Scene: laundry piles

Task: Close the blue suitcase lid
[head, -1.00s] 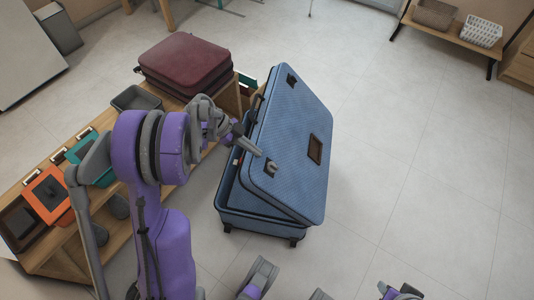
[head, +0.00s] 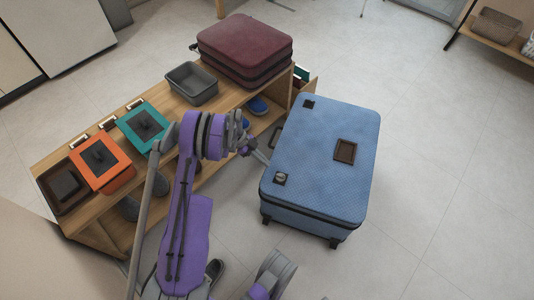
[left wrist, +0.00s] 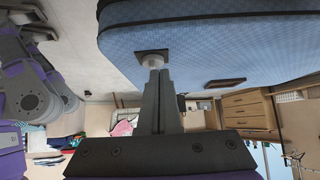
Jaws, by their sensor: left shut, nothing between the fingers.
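The blue suitcase (head: 325,140) stands on the floor right of the wooden bench. Its lid lies flat over the base, and I see no gap along the edges that show; the far side is hidden. A brown patch and dark latches are on its top. My left gripper (head: 262,158) is shut and empty at the suitcase's left edge, near the front latch. In the left wrist view the suitcase (left wrist: 220,40) fills the top, and the shut fingers (left wrist: 153,66) reach the small latch plate; whether they touch it I cannot tell. My right gripper is not in view.
The wooden bench (head: 85,227) holds a maroon suitcase (head: 245,45), a grey bin (head: 192,84), and teal (head: 143,124) and orange (head: 99,160) boxes. Shoes sit on its lower shelf. The tiled floor right of the blue suitcase is clear.

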